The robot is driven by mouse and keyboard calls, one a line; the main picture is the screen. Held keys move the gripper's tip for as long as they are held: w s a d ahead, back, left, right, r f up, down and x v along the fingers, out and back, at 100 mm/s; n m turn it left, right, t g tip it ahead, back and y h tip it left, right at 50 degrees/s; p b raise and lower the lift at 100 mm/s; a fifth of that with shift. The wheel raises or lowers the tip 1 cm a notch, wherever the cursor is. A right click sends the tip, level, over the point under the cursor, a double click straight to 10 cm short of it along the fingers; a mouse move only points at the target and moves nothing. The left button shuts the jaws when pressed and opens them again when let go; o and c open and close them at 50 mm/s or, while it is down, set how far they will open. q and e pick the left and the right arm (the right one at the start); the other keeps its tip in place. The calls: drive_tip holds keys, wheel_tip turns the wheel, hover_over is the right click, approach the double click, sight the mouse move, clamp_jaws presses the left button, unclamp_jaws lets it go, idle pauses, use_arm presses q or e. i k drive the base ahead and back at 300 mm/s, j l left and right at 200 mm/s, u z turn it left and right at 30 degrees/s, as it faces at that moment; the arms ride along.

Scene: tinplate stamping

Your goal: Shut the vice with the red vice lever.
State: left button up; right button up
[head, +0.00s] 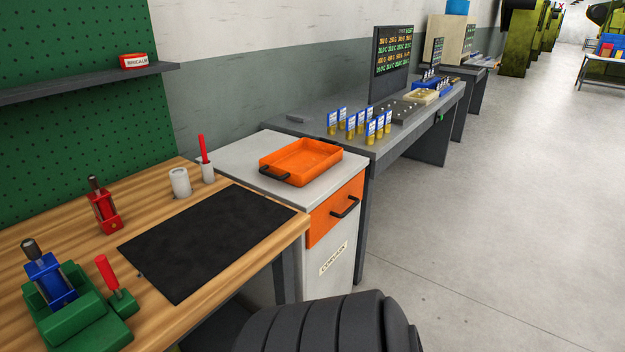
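The green vice (78,324) sits on the wooden bench at the lower left, partly cut off by the bottom edge of the head view. A blue tool-like piece (48,280) with a dark knob stands in or just behind it; I cannot tell whether the jaws touch it. The red vice lever (106,273) rises from a small green block at the vice's right side, tilted a little to the left. Neither of my grippers shows in the head view.
A red piece with a dark knob (103,206) stands behind the vice. A black mat (205,240) covers the bench to the right. A white cup (180,182) and a holder with a red stick (205,160) stand further back. An orange tray (300,160) sits on the cabinet.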

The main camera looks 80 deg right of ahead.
sight(107, 271)
drive_tip(key=l, duration=0.45)
drive_tip(key=k+l, duration=0.15)
drive_tip(key=l, duration=0.75)
drive_tip(key=k+u, duration=0.05)
